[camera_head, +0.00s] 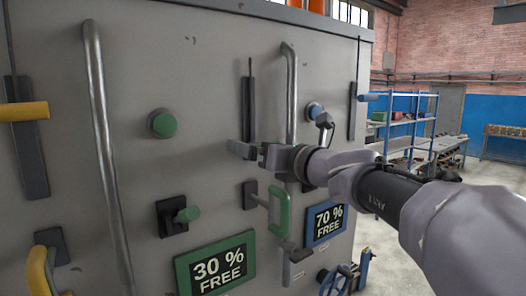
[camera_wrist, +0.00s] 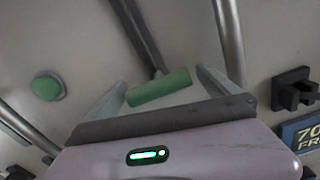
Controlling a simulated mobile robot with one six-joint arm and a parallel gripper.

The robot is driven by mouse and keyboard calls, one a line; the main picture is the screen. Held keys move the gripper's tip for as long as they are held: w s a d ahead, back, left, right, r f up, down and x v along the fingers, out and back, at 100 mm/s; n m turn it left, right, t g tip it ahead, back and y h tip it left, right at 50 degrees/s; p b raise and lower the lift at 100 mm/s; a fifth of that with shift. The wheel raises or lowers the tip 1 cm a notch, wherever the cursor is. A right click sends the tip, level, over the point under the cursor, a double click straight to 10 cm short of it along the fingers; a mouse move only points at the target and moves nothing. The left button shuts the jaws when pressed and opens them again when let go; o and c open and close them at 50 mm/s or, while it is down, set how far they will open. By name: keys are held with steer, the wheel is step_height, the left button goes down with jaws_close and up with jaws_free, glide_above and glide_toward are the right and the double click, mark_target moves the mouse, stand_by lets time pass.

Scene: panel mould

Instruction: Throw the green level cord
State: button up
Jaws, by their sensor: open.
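In the wrist view a green cylindrical grip (camera_wrist: 160,88) lies crosswise between my two fingers, in front of a dark slot plate (camera_wrist: 137,35) on the grey panel. My gripper (camera_wrist: 165,90) is open, with one finger beyond each end of the grip. Whether a finger touches it cannot be told. In the head view my gripper (camera_head: 246,152) is at the lower end of the upright dark slot plate (camera_head: 249,108), and the green grip is hidden behind it.
Upright grey pipes (camera_head: 291,95) flank the slot. Yellow (camera_head: 25,112) and blue (camera_head: 372,97) levers stand further left and right. Signs read 30 % (camera_head: 217,267) and 70 % (camera_head: 326,222).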

steer(key=b+v, duration=0.1)
steer(key=v, duration=1.6)
